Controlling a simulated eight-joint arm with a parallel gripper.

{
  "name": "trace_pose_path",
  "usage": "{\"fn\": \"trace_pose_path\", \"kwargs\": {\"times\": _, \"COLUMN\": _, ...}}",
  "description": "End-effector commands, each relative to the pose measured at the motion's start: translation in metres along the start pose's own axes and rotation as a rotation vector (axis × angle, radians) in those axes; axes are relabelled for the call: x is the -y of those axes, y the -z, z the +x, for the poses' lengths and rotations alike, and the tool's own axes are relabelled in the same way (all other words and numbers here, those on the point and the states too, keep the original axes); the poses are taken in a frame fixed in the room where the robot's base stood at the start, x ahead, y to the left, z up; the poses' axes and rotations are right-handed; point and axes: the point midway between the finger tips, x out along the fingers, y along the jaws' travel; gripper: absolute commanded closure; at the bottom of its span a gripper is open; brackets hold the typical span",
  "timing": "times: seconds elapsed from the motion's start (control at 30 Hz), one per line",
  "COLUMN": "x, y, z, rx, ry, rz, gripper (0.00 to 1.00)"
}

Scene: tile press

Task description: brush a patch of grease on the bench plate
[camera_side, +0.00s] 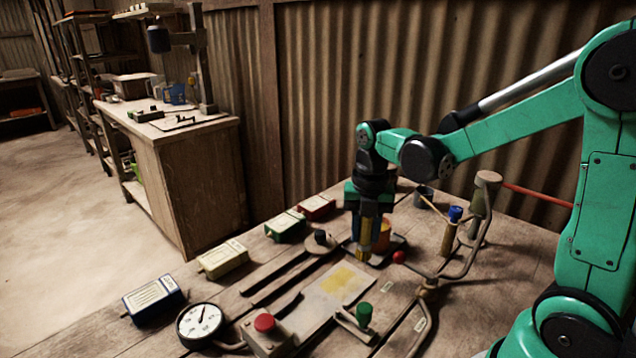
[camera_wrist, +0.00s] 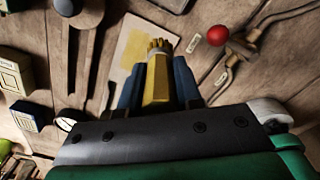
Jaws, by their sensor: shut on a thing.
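My gripper (camera_side: 367,228) points down over the bench, shut on a yellow-handled brush (camera_side: 363,252). In the wrist view the brush (camera_wrist: 158,75) sits between my two dark blue fingers (camera_wrist: 157,85), its bristles pointing away from my gripper. The pale bench plate (camera_side: 322,312) lies flat below, with a yellow grease patch (camera_side: 345,279) on its upper part. In the side view the bristles are beyond the patch, near the plate's far edge. In the wrist view the plate (camera_wrist: 128,30) is partly hidden by the brush. I cannot tell whether the bristles touch anything.
A red-button box (camera_side: 266,338), a dial gauge (camera_side: 200,322) and a green-knobbed valve (camera_side: 363,314) stand around the plate's near side. A red-knobbed lever (camera_side: 399,257) and bent pipes (camera_side: 428,290) are to its right. Several small boxes (camera_side: 222,259) line the left edge.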

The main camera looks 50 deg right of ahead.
Motion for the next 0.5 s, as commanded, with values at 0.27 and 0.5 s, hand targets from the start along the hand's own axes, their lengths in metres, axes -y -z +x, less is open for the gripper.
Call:
{"fn": "trace_pose_path", "kwargs": {"times": 0.27, "x": 0.000, "y": 0.000, "z": -0.025, "rx": 0.000, "ry": 0.000, "rz": 0.000, "gripper": 1.00}}
{"fn": "trace_pose_path", "kwargs": {"times": 0.5, "x": 0.000, "y": 0.000, "z": -0.035, "rx": 0.000, "ry": 0.000, "rz": 0.000, "gripper": 1.00}}
